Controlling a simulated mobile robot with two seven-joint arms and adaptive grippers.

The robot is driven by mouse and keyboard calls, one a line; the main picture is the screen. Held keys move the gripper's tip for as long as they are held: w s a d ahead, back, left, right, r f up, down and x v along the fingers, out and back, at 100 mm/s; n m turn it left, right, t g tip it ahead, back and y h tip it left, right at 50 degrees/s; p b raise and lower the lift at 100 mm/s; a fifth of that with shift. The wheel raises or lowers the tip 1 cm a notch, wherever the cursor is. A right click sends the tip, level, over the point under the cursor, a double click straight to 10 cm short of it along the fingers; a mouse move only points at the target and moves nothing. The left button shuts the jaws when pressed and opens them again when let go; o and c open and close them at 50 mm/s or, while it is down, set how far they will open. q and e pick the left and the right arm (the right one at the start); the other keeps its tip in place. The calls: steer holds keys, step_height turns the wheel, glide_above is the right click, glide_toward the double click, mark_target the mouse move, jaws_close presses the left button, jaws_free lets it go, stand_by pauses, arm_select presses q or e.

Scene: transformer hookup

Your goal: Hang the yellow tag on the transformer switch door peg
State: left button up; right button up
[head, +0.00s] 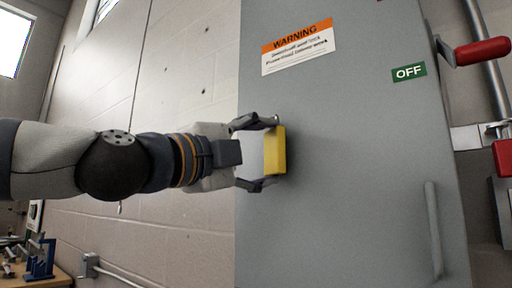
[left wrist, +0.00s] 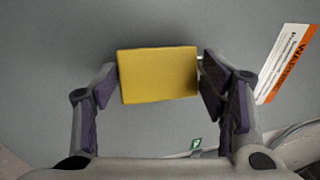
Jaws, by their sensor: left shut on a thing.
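The yellow tag (head: 275,151) is held upright in my left gripper (head: 262,152), close in front of the grey switch door (head: 350,150). In the left wrist view the tag (left wrist: 158,75) sits between the two fingers of the left gripper (left wrist: 160,82), its flat face showing. A small pale metal bit, probably the peg (head: 277,118), shows at the tag's top edge in the head view. I cannot tell whether the tag is around it or only beside it. My right gripper is not in view.
The door carries an orange and white warning label (head: 298,48), a green OFF sign (head: 409,72) and a long vertical handle (head: 433,230). A red-handled lever (head: 482,51) sticks out at the upper right. A bench with blue items (head: 40,262) stands at the lower left.

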arm_select(q)
steer(key=shift+w+d+f, duration=0.1)
steer(key=shift+w+f, duration=0.15)
steer(key=shift+f, duration=0.2)
steer(key=o, duration=1.1)
steer(key=shift+w+d, duration=0.1)
steer(key=shift+d, duration=0.05)
steer(key=shift+o, duration=0.6)
steer(key=shift+w+d+f, duration=0.1)
steer(key=shift+w+d, duration=0.25)
steer(key=shift+s+a+r, duration=0.2)
steer(key=shift+s+r, duration=0.05)
